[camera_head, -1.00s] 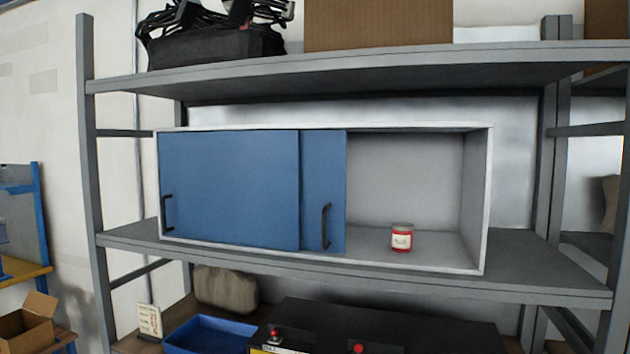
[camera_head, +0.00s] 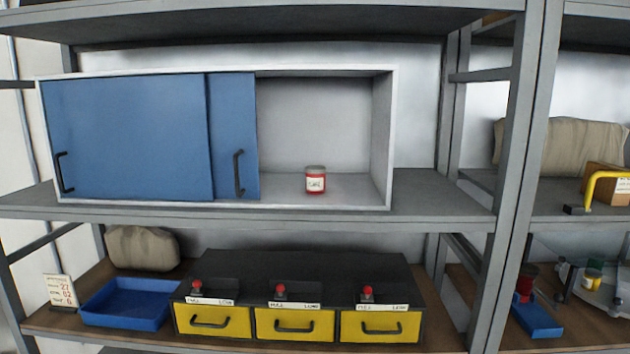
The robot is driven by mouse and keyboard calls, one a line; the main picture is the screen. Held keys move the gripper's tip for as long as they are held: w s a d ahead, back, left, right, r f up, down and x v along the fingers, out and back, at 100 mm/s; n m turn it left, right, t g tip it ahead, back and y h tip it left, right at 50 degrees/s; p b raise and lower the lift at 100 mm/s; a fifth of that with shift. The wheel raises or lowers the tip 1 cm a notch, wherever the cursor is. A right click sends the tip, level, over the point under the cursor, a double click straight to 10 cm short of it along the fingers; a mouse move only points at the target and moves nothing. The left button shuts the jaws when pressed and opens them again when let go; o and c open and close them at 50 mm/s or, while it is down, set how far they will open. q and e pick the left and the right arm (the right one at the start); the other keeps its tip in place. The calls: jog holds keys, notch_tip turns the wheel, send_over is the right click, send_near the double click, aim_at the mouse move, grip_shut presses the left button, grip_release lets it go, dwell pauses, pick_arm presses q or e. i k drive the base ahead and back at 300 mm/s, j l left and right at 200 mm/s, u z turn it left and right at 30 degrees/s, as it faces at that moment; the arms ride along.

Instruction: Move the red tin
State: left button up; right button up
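The red tin (camera_head: 316,181) has a white label and a grey lid. It stands upright inside the open right part of a white cabinet (camera_head: 392,140) on the middle shelf. Two blue sliding doors with dark handles, a wide left door (camera_head: 130,135) and a narrower visible right door (camera_head: 231,135), cover the left part of the cabinet. Neither of my grippers is in the head view.
Below is a black unit with yellow drawers (camera_head: 295,325) and red knobs. A blue tray (camera_head: 127,303) and a beige sack (camera_head: 142,248) lie left of it. A grey rack post (camera_head: 518,130) stands to the right. The shelf (camera_head: 440,200) right of the cabinet is bare.

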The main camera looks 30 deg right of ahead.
aim_at(316, 175)
jog(key=i+j+z, duration=0.1)
jog(key=z, duration=0.35)
jog(key=i+j+z, duration=0.25)
jog(key=z, duration=0.2)
jog(key=i+j, duration=0.2)
jog(key=j, duration=0.15)
jog(key=i+j+z, duration=0.15)
jog(key=i+j, duration=0.25)
jog(key=j, duration=0.35)
jog(key=i+j+z, duration=0.15)
jog(key=j, duration=0.2)
jog(key=i, duration=0.05)
